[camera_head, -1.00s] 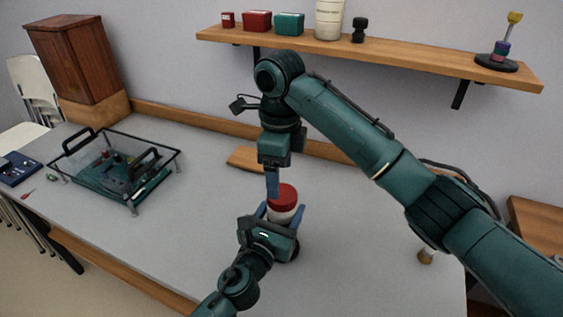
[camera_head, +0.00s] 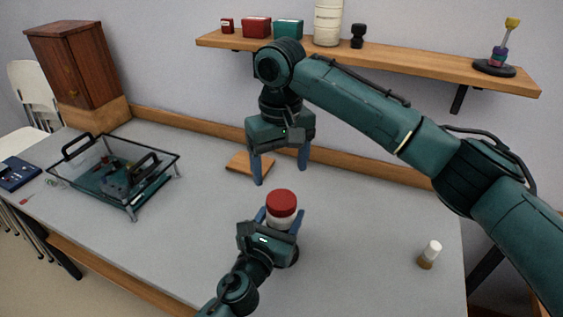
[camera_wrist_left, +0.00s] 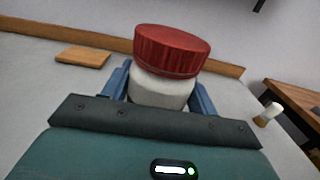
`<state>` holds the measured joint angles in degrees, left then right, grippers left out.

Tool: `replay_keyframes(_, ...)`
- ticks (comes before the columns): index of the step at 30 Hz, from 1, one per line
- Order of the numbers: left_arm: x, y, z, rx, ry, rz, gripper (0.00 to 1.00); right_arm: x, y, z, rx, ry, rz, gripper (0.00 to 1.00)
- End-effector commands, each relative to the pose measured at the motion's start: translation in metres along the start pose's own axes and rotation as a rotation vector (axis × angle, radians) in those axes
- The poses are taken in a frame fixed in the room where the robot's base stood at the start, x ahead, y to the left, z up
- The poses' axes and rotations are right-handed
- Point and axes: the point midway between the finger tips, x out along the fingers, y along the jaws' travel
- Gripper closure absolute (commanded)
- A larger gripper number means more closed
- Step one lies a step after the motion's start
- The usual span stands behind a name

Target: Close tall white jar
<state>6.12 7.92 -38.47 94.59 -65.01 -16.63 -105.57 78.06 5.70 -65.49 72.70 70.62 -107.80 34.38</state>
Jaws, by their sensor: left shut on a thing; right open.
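The tall white jar (camera_head: 280,224) stands on the grey table with a red lid (camera_head: 281,203) on its top. In the left wrist view the white jar body (camera_wrist_left: 160,88) shows between my blue fingers, and the red lid (camera_wrist_left: 172,50) sits on it, looking slightly tilted with the camera. My left gripper (camera_head: 281,222) is shut on the jar body, below the lid. My right gripper (camera_head: 281,172) is open and empty, above and behind the jar, clear of the lid. The jar's lower part is hidden by my left gripper.
A wooden board (camera_head: 246,164) lies behind the jar. A small white-topped bottle (camera_head: 429,255) stands at the right. A glass-sided tray with black handles (camera_head: 133,212) is at the left. A wall shelf (camera_head: 400,68) holds several items. The table front is mostly clear.

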Motion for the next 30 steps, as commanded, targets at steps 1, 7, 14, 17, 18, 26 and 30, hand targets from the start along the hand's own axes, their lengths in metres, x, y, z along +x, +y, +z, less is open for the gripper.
replay_keyframes(1,-0.001,0.000,-0.002,0.000,0.003,0.000,1.00,-0.001,0.001,0.000,-0.074,-0.001,0.000,0.26)
replay_keyframes(7,-0.001,0.000,-0.002,0.000,0.003,0.000,1.00,-0.003,0.001,0.001,-0.278,-0.003,-0.002,0.26)
replay_keyframes(14,0.000,0.000,-0.002,0.000,0.003,0.000,1.00,-0.003,0.001,0.001,-0.319,-0.005,-0.003,0.26)
replay_keyframes(17,0.000,0.000,-0.002,0.000,0.003,0.000,1.00,-0.003,0.001,0.001,-0.318,-0.004,-0.003,0.26)
replay_keyframes(18,0.000,0.000,-0.002,0.000,0.003,0.000,1.00,-0.003,0.001,0.001,-0.318,-0.005,-0.002,0.26)
replay_keyframes(26,0.000,0.000,-0.002,0.001,0.003,0.000,1.00,0.016,0.002,0.002,-0.315,-0.007,-0.003,0.26)
replay_keyframes(30,0.000,0.000,-0.002,0.001,0.003,0.000,1.00,0.038,0.002,0.002,-0.315,-0.007,-0.002,0.26)
